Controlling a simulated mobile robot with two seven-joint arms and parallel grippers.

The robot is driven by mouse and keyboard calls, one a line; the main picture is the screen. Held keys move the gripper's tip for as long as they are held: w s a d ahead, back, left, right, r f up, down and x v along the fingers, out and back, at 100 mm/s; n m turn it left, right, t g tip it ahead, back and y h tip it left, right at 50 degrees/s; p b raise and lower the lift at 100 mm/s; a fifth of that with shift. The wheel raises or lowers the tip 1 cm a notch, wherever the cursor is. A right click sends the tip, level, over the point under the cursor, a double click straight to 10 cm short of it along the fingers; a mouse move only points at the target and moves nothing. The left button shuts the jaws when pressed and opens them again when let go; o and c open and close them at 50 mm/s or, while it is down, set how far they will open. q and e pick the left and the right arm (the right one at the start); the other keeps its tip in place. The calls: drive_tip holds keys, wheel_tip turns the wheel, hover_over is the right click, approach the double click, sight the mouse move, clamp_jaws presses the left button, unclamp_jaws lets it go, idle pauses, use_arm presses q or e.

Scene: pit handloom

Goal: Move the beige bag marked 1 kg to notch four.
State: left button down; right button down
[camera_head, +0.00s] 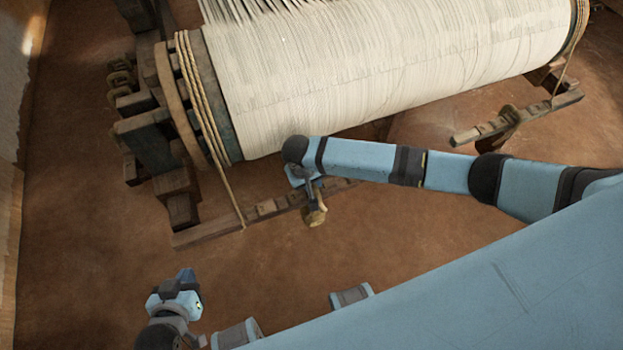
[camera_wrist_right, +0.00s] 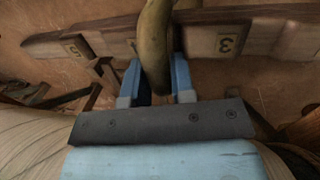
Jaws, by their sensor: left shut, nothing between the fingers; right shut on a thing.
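The beige bag (camera_head: 316,216) hangs beside the near notched wooden lever (camera_head: 200,233) in the head view; its 1 kg marking is not readable. My right gripper (camera_head: 311,190) is shut on the bag's upper part. In the right wrist view, the fingers (camera_wrist_right: 156,88) close around a tan, curved part of the bag (camera_wrist_right: 154,45). It covers the lever between the plates marked 5 (camera_wrist_right: 74,49) and 3 (camera_wrist_right: 227,43). I cannot tell whether the bag touches the lever. My left gripper (camera_head: 185,275) is shut and empty, low at the left, away from the lever.
A large beam of pale warp threads (camera_head: 380,65) lies above the lever. A rope (camera_head: 223,185) runs down from its left end to the lever. A second notched lever (camera_head: 525,117) with a bag (camera_head: 509,114) is at the right.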

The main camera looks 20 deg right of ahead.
use_arm(q)
drive_tip(key=shift+a+r, duration=0.1)
drive_tip(key=shift+a, duration=0.1)
use_arm(e)
drive_tip(key=c, duration=0.9)
unclamp_jaws()
drive_tip(key=shift+f, duration=0.1)
drive_tip(key=shift+o, duration=0.2)
use_arm(q)
drive_tip(key=shift+s+a+r+p, duration=0.2)
drive_tip(key=shift+r+p, duration=0.2)
drive_tip(key=shift+p, duration=0.6)
use_arm(e)
wheel_tip(320, 180, up, 14)
drive_tip(key=a, duration=0.2)
drive_tip(key=shift+a+f, duration=0.2)
drive_tip(key=shift+a, duration=0.15)
use_arm(q)
drive_tip(key=shift+d, duration=0.1)
use_arm(e)
drive_tip(key=shift+s, duration=0.1)
